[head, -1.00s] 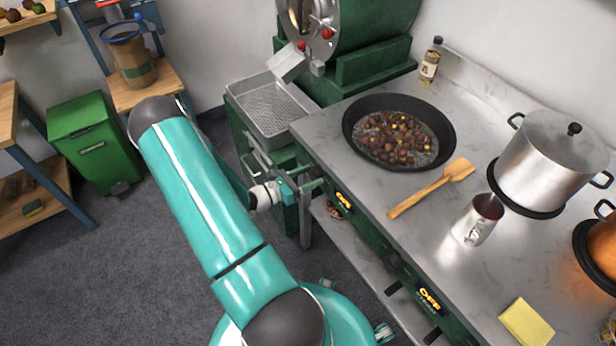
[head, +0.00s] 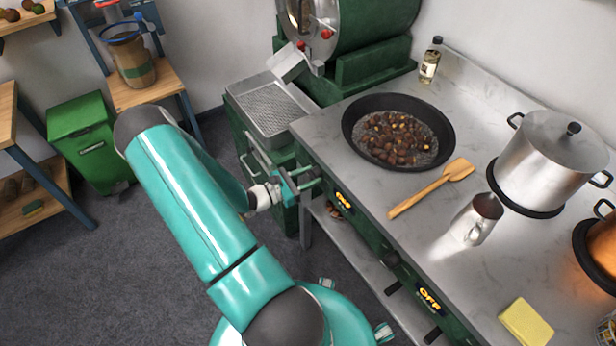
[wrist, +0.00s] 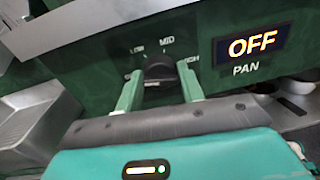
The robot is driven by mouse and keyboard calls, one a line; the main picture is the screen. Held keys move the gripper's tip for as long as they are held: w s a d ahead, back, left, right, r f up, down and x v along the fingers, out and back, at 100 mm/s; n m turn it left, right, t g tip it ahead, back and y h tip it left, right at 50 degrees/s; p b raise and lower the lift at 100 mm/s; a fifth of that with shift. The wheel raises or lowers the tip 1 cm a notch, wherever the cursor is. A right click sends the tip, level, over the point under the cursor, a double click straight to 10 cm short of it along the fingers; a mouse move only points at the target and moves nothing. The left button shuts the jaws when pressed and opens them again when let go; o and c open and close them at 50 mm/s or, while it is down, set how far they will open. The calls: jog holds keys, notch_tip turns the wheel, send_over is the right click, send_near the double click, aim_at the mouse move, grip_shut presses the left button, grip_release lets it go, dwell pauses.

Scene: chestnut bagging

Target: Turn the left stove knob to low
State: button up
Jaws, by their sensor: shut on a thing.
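The left stove knob (wrist: 159,71) is dark and round, on the green front panel of the stove, with LOW, MID and HIGH lettered around it. My gripper (wrist: 161,80) has one green finger on each side of the knob and is shut on it. In the head view my gripper (head: 309,181) is at the left end of the stove front and hides the knob. The display beside the knob reads OFF above the word PAN (wrist: 251,48). I cannot tell which mark the knob points to.
A black pan (head: 352,133) of chestnuts stands on the stove above the knob. A wooden spatula (head: 430,188), a metal jug (head: 477,222) and a steel pot (head: 545,165) stand or lie to its right. A second OFF display (head: 429,298) is further right on the front.

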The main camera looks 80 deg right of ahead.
jog(key=m, duration=0.4)
jog(key=shift+w, duration=0.2)
jog(key=m, duration=0.4)
jog(key=shift+m+t, duration=0.4)
jog(key=shift+r, duration=0.1)
jog(key=o, duration=0.8)
jog(key=shift+o, duration=0.8)
jog(key=shift+s, duration=0.15)
jog(key=shift+a, duration=0.1)
jog(key=f+v, duration=0.1)
jog(key=v, duration=1.2)
jog(key=shift+w+a+r, duration=0.2)
jog(key=shift+w+r, duration=0.1)
jog(key=shift+r, duration=0.2)
